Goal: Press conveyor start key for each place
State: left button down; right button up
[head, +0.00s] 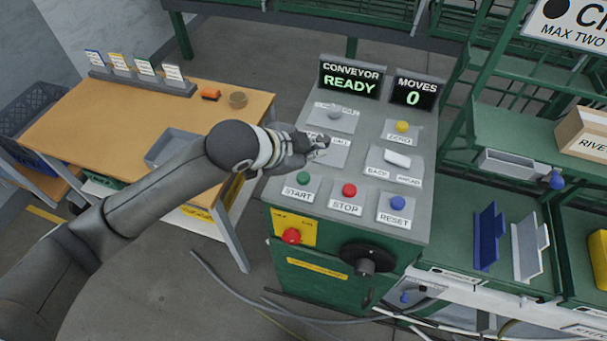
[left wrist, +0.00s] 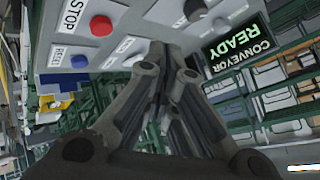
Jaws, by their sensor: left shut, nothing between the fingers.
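The conveyor control panel (head: 290,208) stands in the middle of the head view. Its green START key (head: 303,178) is at the near left, beside the red STOP key (head: 349,190) and blue RESET key (head: 397,203). The display (head: 349,80) reads CONVEYOR READY; the counter (head: 412,95) reads MOVES 0. My left gripper (head: 322,146) is shut and empty, over the panel's left side behind START, partly covering a labelled plate. Whether it touches the panel is unclear. In the left wrist view its fingers (left wrist: 168,55) are together, with the STOP key (left wrist: 100,26) beyond. My right gripper is not visible.
A yellow button (head: 402,126), white rocker (head: 397,158) and grey knob (head: 335,110) stand on the panel. A red emergency knob (head: 291,236) is on its front. A wooden table (head: 90,125) is at left, green shelving (head: 510,125) at right.

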pick_arm(q)
jog(key=shift+w+a+r+m, duration=0.2)
jog(key=shift+w+r, duration=0.15)
jog(key=shift+w, duration=0.15)
jog(key=shift+w+a+r+m, duration=0.1)
jog(key=shift+w+r+m, duration=0.15)
jog(key=shift+w, duration=0.25)
jog(key=b, duration=0.8)
send_over(307, 179)
notch_tip(307, 179, down, 6)
jog(key=shift+f, duration=1.4)
jog(key=shift+f, duration=0.35)
